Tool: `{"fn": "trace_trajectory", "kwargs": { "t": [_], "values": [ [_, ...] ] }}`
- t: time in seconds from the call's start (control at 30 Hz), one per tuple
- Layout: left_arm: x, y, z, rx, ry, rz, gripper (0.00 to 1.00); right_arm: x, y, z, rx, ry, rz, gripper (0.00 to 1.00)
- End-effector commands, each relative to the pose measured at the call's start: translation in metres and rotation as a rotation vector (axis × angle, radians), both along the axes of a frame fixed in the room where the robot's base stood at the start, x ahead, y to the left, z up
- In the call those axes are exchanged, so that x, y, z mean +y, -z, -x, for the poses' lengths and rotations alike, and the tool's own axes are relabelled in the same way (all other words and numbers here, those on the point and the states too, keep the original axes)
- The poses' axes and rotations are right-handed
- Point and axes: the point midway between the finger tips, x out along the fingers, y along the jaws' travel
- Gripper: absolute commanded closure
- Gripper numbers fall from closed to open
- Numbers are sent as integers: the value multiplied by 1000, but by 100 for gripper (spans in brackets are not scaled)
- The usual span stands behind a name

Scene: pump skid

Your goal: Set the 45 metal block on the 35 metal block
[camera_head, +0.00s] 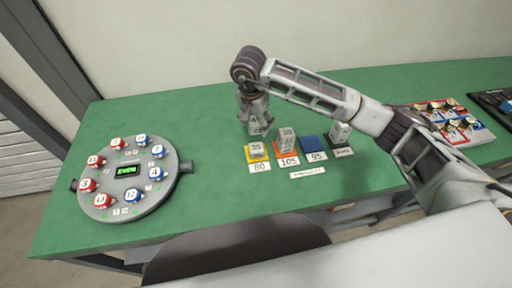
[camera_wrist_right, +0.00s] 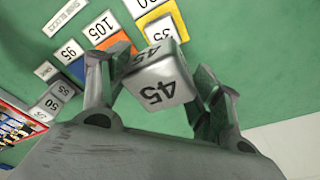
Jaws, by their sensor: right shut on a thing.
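The 45 metal block (camera_head: 256,128) is a pale grey cube held between the fingers of my right gripper (camera_head: 255,108). In the wrist view the 45 block (camera_wrist_right: 161,83) sits tilted between the two fingertips (camera_wrist_right: 158,92), its number facing the camera. The 35 metal block (camera_head: 257,149) rests on the yellow pad (camera_head: 248,158) labelled 80. In the head view the held block shows just above and behind it, seemingly apart; the exact gap is hard to tell. In the wrist view the 45 block partly hides the 35 block (camera_wrist_right: 161,29). My left gripper is not in view.
Right of the yellow pad are an orange pad (camera_head: 276,151) with stacked blocks (camera_head: 286,138), an empty blue pad (camera_head: 313,143) and further blocks (camera_head: 340,133). A round dial device (camera_head: 127,172) stands left. The green table (camera_head: 205,125) between is clear.

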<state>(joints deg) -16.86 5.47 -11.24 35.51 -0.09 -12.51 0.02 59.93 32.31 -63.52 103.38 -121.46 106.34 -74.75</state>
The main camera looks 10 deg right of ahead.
Motion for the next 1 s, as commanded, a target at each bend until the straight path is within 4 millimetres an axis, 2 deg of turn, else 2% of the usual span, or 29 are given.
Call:
{"fn": "trace_trajectory", "kwargs": {
  "t": [0.33, 0.8, 1.0],
  "values": [
    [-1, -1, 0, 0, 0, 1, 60, 0, 5, 0, 0, 1, 0, 72],
    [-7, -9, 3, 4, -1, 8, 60, 0, 57, 0, 1, 1, 0, 72],
    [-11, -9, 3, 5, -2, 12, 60, 0, 62, 0, -1, 1, -1, 72]
  ]
}}
